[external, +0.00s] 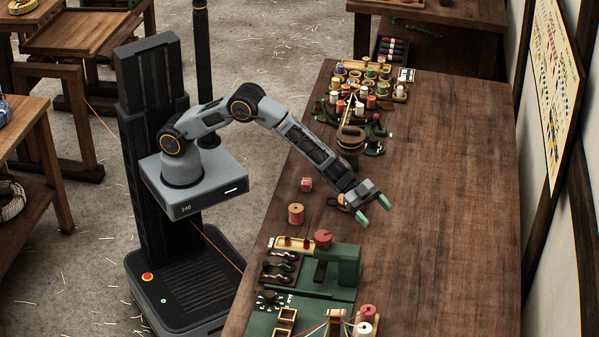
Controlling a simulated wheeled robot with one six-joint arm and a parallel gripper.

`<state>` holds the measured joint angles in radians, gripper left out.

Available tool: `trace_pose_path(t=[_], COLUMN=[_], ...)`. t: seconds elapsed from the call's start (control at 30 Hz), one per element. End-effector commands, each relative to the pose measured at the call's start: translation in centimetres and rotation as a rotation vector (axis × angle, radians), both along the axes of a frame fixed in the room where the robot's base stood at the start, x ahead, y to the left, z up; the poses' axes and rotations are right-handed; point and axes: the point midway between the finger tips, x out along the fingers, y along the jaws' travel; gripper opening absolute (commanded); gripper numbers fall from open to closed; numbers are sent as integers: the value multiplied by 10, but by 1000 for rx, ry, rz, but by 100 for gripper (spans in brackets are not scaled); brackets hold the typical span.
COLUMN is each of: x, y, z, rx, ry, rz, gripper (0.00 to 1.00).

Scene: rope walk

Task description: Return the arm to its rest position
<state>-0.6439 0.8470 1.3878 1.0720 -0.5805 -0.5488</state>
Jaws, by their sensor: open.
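My gripper (374,211) is in the external view, at the end of my outstretched arm over the middle of the wooden bench (440,200). Its two green-tipped fingers are apart, and I see nothing between them. It appears a little above the bench top; the exact height is hard to tell. My arm bends up from its base and slopes down to the right. A small tan ring-like thing (343,202) lies just left of the gripper and is partly hidden by it.
A green machine (345,265) sits in front. A rack of thread spools (368,85) and a brown wooden stand (350,140) are behind. The bench's right side is clear.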

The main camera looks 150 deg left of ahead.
Motion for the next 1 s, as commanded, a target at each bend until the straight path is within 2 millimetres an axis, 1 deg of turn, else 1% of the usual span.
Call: trace_pose_path(t=[0.03, 0.07, 0.13, 0.17, 0.23, 0.27, 0.3, 0.37, 0.4, 0.47, 0.5, 0.57, 0.6, 0.7, 0.77, 0.83, 0.9, 1.0], x=[-10, -18, -41, -54, -89, -107, -131, -166, -189, -222, -244, -276, -295, -332, -346, -356, -361, -362], y=[-3, -5, -15, -23, -50, -65, -86, -120, -142, -176, -198, -230, -250, -289, -305, -318, -326, -335], z=[6, 7, 11, 13, 18, 21, 24, 30, 34, 41, 45, 52, 57, 67, 74, 82, 90, 104], rx=[12, 16, 18, 13, -9, -23, -46, -85, -112, -151, -178, -217, -240, -286, -299, -299, -286, -268], ry=[66, 113, 233, 290, 441, 509, 598, 717, 788, 884, 940, 1011, 1045, 1084, 1074, 1041, 1005, 955], rz=[85, 137, 243, 285, 362, 388, 410, 423, 421, 405, 390, 358, 333, 276, 244, 208, 176, 140], gripper=[78, 78, 78, 78, 78, 78, 78, 78, 78, 78, 78, 78, 78, 78, 78, 78, 78, 78])
